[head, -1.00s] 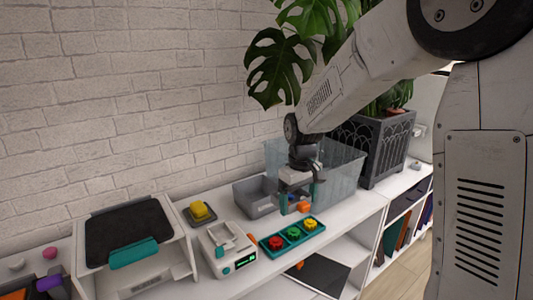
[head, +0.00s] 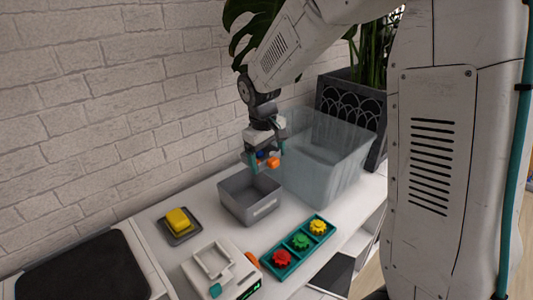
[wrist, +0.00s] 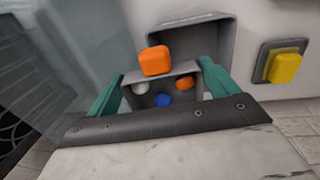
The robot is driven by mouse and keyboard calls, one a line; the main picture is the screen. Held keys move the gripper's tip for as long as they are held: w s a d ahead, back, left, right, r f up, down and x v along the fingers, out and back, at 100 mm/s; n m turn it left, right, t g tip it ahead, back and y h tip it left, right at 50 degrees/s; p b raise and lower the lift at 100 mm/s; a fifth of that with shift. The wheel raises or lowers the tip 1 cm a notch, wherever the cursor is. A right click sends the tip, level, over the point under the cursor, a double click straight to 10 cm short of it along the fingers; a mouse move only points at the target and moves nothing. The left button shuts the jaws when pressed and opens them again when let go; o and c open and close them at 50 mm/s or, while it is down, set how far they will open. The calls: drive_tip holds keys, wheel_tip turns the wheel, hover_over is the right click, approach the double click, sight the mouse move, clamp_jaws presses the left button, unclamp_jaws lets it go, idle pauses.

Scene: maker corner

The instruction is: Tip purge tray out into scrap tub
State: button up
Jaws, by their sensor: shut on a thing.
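My gripper (head: 263,160) has teal fingers and is shut on a small grey tray, the purge tray (wrist: 190,67), best seen in the wrist view. In it lie a blue piece (wrist: 163,101), an orange piece (wrist: 184,83) and a whitish piece (wrist: 141,89). A larger-looking orange block (wrist: 155,61) shows at its rim; I cannot tell what it rests on. The tray is held above the shelf top, close to an open grey bin (head: 262,208) and a clear tub (head: 325,165). I cannot tell which of these is the scrap tub.
A teal tray (head: 283,271) with red, green and yellow knobs sits at the front. A yellow block on a dark pad (head: 179,224) and a white device (head: 218,268) stand left of it. A dark planter (head: 345,108) is behind the clear tub. The brick wall is close behind.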

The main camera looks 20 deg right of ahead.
drive_tip(key=h, duration=0.2)
drive_tip(key=t+h, duration=0.1)
drive_tip(key=a+t+h, duration=0.1)
drive_tip(key=h, duration=0.1)
drive_tip(key=shift+s+a+f+h, duration=0.1)
drive_tip(key=shift+s+f+h, duration=0.1)
drive_tip(key=shift+f+h, duration=0.1)
drive_tip(key=h, duration=0.1)
drive_tip(key=a+t+h, duration=0.1)
drive_tip(key=h, duration=0.2)
drive_tip(key=shift+s+a+f, duration=0.15)
drive_tip(key=shift+s+f, duration=0.05)
drive_tip(key=shift+f, duration=0.15)
drive_tip(key=h, duration=0.2)
drive_tip(key=a+t+h, duration=0.1)
drive_tip(key=t+h, duration=0.1)
drive_tip(key=h, duration=0.1)
drive_tip(key=shift+s+a+f+h, duration=0.15)
drive_tip(key=shift+s+f+h, duration=0.05)
drive_tip(key=shift+f+h, duration=0.1)
drive_tip(key=h, duration=0.1)
drive_tip(key=a+t+h, duration=0.1)
drive_tip(key=h, duration=0.2)
drive_tip(key=shift+s+a+f+t+h, duration=0.15)
drive_tip(key=shift+s+a+t+h, duration=0.05)
drive_tip(key=shift+s+t+h, duration=0.1)
drive_tip(key=shift+w, duration=0.1)
